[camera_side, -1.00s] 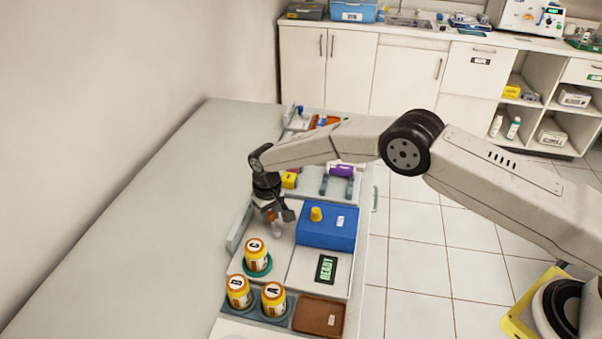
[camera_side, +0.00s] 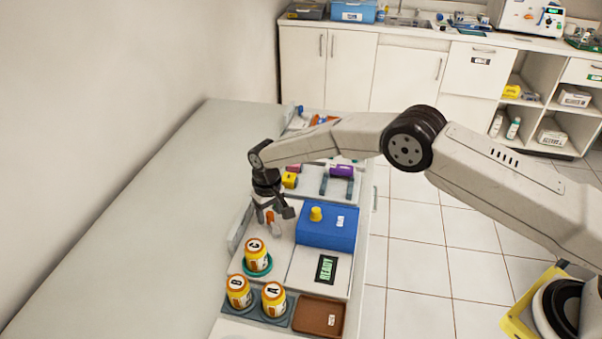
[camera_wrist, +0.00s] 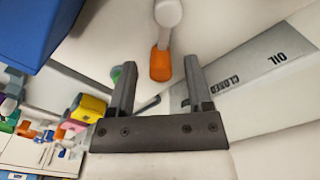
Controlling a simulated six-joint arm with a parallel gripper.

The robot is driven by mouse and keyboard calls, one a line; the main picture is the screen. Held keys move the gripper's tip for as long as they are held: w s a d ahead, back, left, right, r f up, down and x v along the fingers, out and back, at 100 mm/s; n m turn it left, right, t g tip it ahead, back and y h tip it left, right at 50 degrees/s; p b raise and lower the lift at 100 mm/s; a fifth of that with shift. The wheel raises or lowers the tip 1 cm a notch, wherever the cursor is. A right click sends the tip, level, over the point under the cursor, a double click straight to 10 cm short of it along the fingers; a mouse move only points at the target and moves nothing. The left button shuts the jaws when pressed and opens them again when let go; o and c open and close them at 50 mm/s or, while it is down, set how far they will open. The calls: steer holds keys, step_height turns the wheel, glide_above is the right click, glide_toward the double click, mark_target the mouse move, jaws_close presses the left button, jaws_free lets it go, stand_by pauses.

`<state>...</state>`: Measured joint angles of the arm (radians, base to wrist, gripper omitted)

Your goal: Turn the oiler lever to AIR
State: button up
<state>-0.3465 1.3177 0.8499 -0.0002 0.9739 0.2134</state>
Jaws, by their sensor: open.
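The oiler lever (camera_wrist: 160,62) has an orange tip and a pale rounded shaft end. In the wrist view its orange tip lies between the two dark fingers of my gripper (camera_wrist: 160,66), with a gap on each side. A grey label plate (camera_wrist: 262,66) to the right reads OIL and CLOSED; I see no AIR marking. In the side view my gripper (camera_side: 274,211) is open just above the lever (camera_side: 275,228), on the pale panel left of the blue box. I cannot tell its exact height over the lever.
The blue box (camera_side: 328,231) with a yellow knob stands close to the right. Several orange-and-white jars (camera_side: 256,252) stand in front, beside a READY display (camera_side: 326,269) and a brown tray (camera_side: 318,318). The left tabletop (camera_side: 130,220) is bare.

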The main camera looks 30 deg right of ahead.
mark_target(270, 213)
steer(key=shift+r, duration=3.5)
steer(key=shift+d+r, duration=0.35)
steer(key=shift+d, duration=0.05)
steer(key=s+d+r+t, duration=0.1)
steer(key=s+d+r, duration=0.2)
steer(key=s+d, duration=0.3)
steer(key=s+d+r+m, duration=0.1)
steer(key=s+d+r, duration=0.2)
steer(key=s+d, duration=0.3)
steer(key=s+d+r+t, duration=0.1)
steer(key=s+d+r, duration=0.35)
steer(key=s, duration=0.25)
steer(key=s+d+f, duration=0.1)
steer(key=s+d, duration=0.2)
steer(key=s, duration=0.7)
steer(key=shift+s+d+f+m+t, duration=0.2)
steer(key=shift+s+d+m+t, duration=0.05)
steer(key=shift+s+m+t, duration=0.05)
